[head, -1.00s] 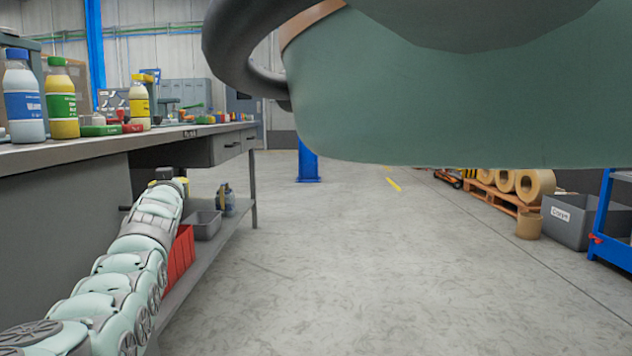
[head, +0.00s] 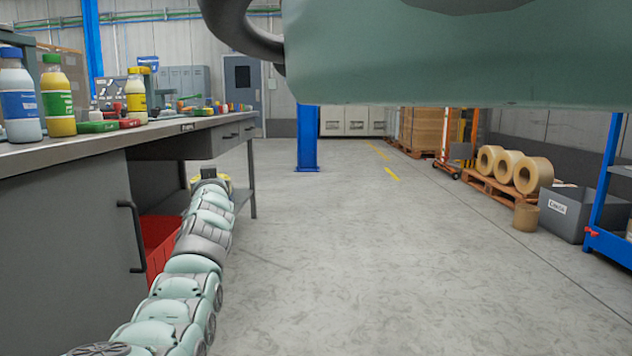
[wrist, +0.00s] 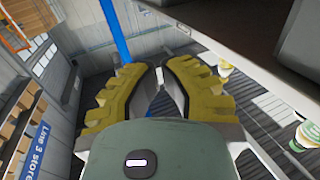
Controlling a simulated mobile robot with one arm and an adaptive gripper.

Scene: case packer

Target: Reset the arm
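My arm reaches up from the lower left of the head view, beside the workbench (head: 60,215). Its far end, with a bit of yellow at my gripper (head: 222,181), is below the bench-top level, near the bench's far leg. In the wrist view, my gripper (wrist: 158,70) shows two yellow ridged fingers with a narrow gap between their tips. Wall and a blue post show through and beyond the gap, and nothing is held. In the head view the fingers are too small to make out.
Bottles with blue (head: 20,100), green (head: 57,98) and yellow (head: 136,95) labels stand on the bench. A red bin (head: 160,245) sits under it. A blue post (head: 308,140), rolls on a pallet (head: 490,190) and a grey bin (head: 568,215) stand beyond. The middle floor is clear.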

